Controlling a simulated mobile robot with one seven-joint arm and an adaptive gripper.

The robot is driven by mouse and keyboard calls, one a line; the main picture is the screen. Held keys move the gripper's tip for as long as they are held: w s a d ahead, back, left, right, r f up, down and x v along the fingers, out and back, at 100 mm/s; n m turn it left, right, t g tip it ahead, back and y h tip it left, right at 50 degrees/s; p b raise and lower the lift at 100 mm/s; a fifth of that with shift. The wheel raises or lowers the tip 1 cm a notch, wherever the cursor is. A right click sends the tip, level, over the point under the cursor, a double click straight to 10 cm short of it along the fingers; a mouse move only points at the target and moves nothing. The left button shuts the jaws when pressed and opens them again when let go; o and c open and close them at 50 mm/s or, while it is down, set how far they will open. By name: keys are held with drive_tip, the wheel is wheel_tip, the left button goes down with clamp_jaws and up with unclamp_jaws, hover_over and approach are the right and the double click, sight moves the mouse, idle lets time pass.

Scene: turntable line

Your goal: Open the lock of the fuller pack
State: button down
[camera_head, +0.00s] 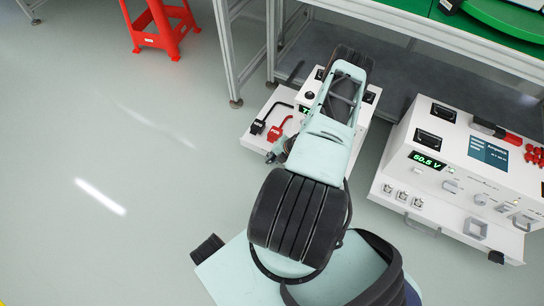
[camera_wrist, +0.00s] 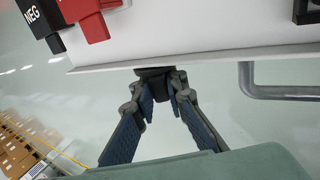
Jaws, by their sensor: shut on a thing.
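Two white packs stand side by side. The left pack (camera_head: 256,138) is largely covered by my arm; only a sliver of its green display (camera_head: 304,109) shows, so I cannot read it. The right pack (camera_head: 452,178) has a green display (camera_head: 427,160) that seems to read 50.5 V. A black lock piece (camera_head: 496,257) sits at its lower front edge. In the wrist view, my gripper (camera_wrist: 160,88) is shut on a black lock piece (camera_wrist: 153,74) just below a white pack's edge (camera_wrist: 215,57). The fingertips partly hide it.
Black and red plugs (camera_wrist: 91,20), the black one marked NEG, lie above the edge. A grey handle (camera_wrist: 285,93) sticks out right of my gripper. A metal-framed bench (camera_head: 400,33) stands behind the packs. A red stool (camera_head: 158,25) is far left; the left floor is clear.

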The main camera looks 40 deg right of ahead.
drive_tip(key=shift+w+a+r+g+h, duration=0.15)
drive_tip(key=shift+w+g+h, duration=0.15)
drive_tip(key=shift+g, duration=0.6)
drive_tip(key=shift+g+h, duration=0.3)
drive_tip(key=shift+g, duration=0.4)
drive_tip(key=shift+g+h+b, duration=0.4)
drive_tip(key=shift+g+b, duration=0.5)
drive_tip(key=shift+b, duration=0.1)
drive_tip(key=c, duration=1.9)
unclamp_jaws()
drive_tip(key=shift+c, duration=0.2)
